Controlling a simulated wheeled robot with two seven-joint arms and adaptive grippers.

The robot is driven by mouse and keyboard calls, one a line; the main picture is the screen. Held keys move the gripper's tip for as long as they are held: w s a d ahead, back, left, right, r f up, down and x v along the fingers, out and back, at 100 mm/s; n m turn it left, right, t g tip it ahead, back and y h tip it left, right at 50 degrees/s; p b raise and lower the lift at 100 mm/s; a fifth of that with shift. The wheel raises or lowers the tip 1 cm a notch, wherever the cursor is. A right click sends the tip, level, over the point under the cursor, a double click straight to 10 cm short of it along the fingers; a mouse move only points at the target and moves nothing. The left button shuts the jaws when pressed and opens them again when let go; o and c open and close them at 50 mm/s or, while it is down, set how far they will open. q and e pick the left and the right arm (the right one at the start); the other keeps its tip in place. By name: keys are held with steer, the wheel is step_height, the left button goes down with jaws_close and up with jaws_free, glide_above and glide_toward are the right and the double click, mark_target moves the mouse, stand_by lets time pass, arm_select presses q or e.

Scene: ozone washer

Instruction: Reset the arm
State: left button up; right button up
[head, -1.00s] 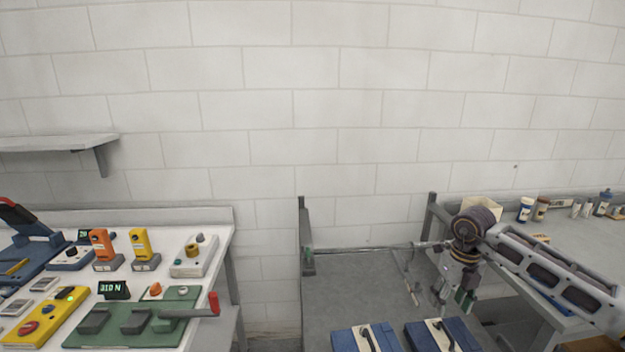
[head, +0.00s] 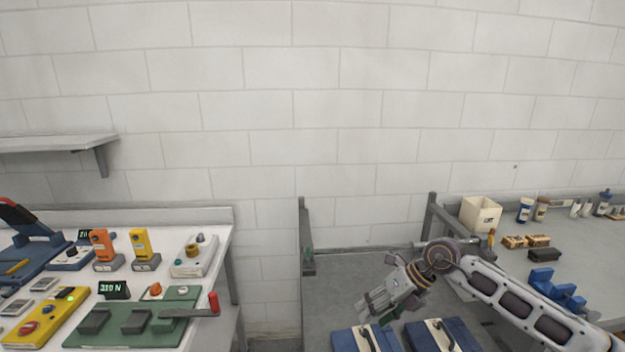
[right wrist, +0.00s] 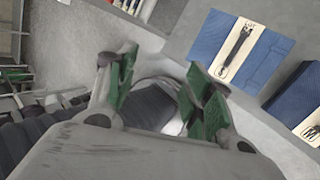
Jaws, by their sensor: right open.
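My right arm (head: 520,295) comes in from the right in the head view. My right gripper (head: 372,306) hangs over the grey surface between the two tables, above and behind the blue cases. In the right wrist view the right gripper (right wrist: 160,95) has its green-padded fingers spread apart with nothing held between them. My left arm and gripper are not in view.
Two blue cases (head: 346,343) (head: 422,338) lie below the gripper. The left table (head: 215,240) carries several instruments and a green fixture with a red-handled lever (head: 190,312). The right table (head: 590,250) holds a cream bin (head: 480,214), bottles and a blue holder (head: 553,288).

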steer(key=s+a+r+m+t+y, duration=0.2)
steer(key=a+r+m+t+y, duration=0.4)
steer(key=a+r+y, duration=0.7)
steer(key=w+d+m+t+h, duration=0.5)
steer(key=d+m+t+h, duration=0.3)
steer(key=m+t+h, duration=0.85)
steer(key=s+d+f+m+g+h, duration=0.4)
steer(key=d+f+m+g, duration=0.4)
steer(key=f+m, duration=0.35)
steer(key=s+d+f+m+g, duration=0.2)
steer(key=s+f+g, duration=0.4)
steer(key=s+f, duration=0.4)
steer(key=s+d+f+m+g, duration=0.1)
steer(key=s+d+f+g, duration=0.1)
steer(key=s+f+g, duration=0.75)
steer(key=s+f+t, duration=0.1)
steer(key=s+f, duration=0.1)
steer(key=f, duration=1.3)
steer(key=s+f+t, duration=0.2)
steer(key=s+f, duration=0.1)
steer(key=f, duration=1.3)
steer(key=s+d+f, duration=0.2)
steer(key=s+f, duration=0.8)
steer(key=s, duration=0.1)
steer(key=s+d+f+g, duration=0.1)
steer(key=s+d+f, duration=0.1)
steer(key=s+f, duration=0.8)
steer(key=shift+s+d+g, duration=0.3)
steer(key=shift+s, duration=0.3)
